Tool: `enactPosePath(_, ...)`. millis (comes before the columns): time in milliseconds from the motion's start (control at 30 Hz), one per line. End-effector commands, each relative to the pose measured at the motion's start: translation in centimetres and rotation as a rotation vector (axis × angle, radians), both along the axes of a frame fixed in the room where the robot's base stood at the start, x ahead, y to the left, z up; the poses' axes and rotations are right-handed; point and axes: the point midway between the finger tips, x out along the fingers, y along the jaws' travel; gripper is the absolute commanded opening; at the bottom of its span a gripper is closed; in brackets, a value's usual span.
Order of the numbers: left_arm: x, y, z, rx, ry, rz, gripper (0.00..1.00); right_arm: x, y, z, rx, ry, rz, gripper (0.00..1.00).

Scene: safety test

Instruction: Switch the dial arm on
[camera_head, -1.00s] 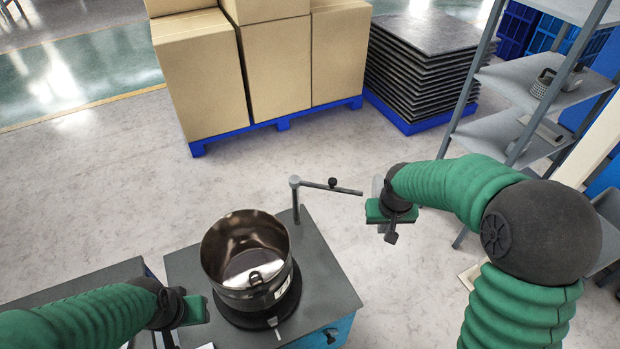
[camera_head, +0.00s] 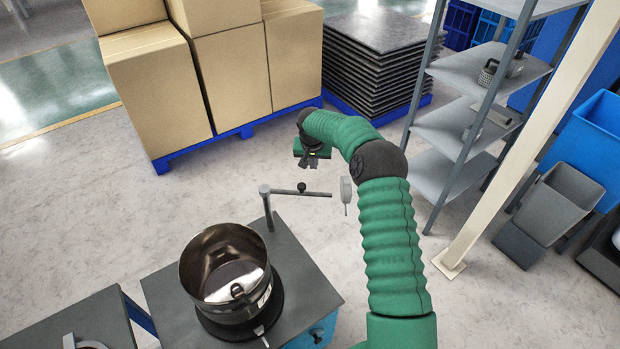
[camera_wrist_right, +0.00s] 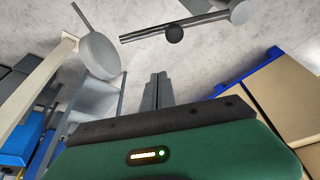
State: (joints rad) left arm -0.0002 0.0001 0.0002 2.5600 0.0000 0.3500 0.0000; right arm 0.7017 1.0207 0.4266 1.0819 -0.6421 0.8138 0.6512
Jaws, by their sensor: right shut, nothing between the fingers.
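The dial arm is a thin dark bar (camera_head: 300,192) on an upright post (camera_head: 268,212) at the table's back corner, with a small black knob (camera_head: 301,187) on the bar. A pale round dial (camera_head: 346,190) hangs near the bar's right end. In the right wrist view the dial (camera_wrist_right: 100,56) is at upper left and the bar (camera_wrist_right: 195,25) at the top. My right gripper (camera_head: 310,163) is beyond the bar in the head view, apart from it. Its fingers (camera_wrist_right: 158,91) are shut and empty. My left gripper is out of view.
A shiny metal pot (camera_head: 222,262) stands on the dark-topped table (camera_head: 165,285). Cardboard boxes (camera_head: 160,90) on a blue pallet and a stack of dark sheets (camera_head: 375,65) are behind. A grey shelf (camera_head: 460,125) and cream post (camera_head: 480,220) stand at right.

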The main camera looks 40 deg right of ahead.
Motion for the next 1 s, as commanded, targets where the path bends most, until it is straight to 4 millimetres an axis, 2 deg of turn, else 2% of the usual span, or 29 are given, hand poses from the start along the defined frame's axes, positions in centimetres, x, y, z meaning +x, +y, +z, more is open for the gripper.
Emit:
enactPosePath(533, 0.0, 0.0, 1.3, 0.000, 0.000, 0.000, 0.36, 2.2, -2.2, -8.9, 0.002, 0.000, -0.001, 0.00)
enactPosePath(800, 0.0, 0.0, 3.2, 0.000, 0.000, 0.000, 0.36, 0.5, -0.5, -9.4, -0.001, 0.002, 0.002, 0.00)
enactPosePath(1000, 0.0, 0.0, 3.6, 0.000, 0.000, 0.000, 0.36, -0.3, 0.3, -10.1, 0.000, 0.000, 0.002, 0.00)
